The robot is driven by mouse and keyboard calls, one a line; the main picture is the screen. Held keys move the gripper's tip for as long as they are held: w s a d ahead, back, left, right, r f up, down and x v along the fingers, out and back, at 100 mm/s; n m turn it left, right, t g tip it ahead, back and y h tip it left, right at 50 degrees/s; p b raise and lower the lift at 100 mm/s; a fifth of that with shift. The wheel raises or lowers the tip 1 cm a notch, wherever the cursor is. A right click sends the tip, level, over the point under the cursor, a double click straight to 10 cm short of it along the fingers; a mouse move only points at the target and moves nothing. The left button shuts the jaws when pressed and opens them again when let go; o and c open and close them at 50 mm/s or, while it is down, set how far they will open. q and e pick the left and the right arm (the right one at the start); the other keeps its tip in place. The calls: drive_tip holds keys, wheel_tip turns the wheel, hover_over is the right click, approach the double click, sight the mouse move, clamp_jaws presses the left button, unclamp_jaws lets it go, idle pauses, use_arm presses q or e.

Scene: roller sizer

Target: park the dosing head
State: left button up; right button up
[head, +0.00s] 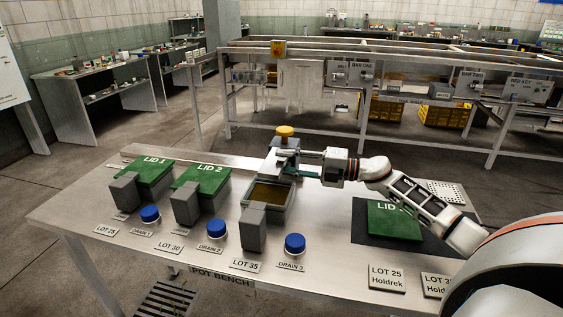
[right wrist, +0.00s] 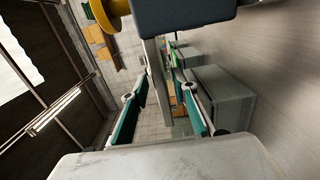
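The dosing head appears to be the grey block with a yellow knob (head: 284,137), standing at the back of the open third pot in the head view. In the right wrist view its dark block (right wrist: 180,15) and yellow knob (right wrist: 108,14) fill the top. My right gripper (head: 308,165) is just right of it. In the right wrist view the teal-padded fingers (right wrist: 162,85) stand apart, with a thin grey plate between them; I cannot see contact. The third pot (head: 282,218) holds brownish material. My left gripper is out of view.
A flat rail (head: 215,158) runs along the bench's back edge. Green lids (head: 150,172) marked LID 1 and LID 2 cover two pots. Another green lid (head: 392,222) lies on a dark mat. Blue-capped drains (head: 295,243) and grey blocks line the front.

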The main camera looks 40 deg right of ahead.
sight(266, 159)
drive_tip(key=shift+w+a, duration=0.45)
drive_tip(key=shift+w, duration=0.05)
clamp_jaws()
drive_tip(key=shift+x, duration=2.35)
unclamp_jaws()
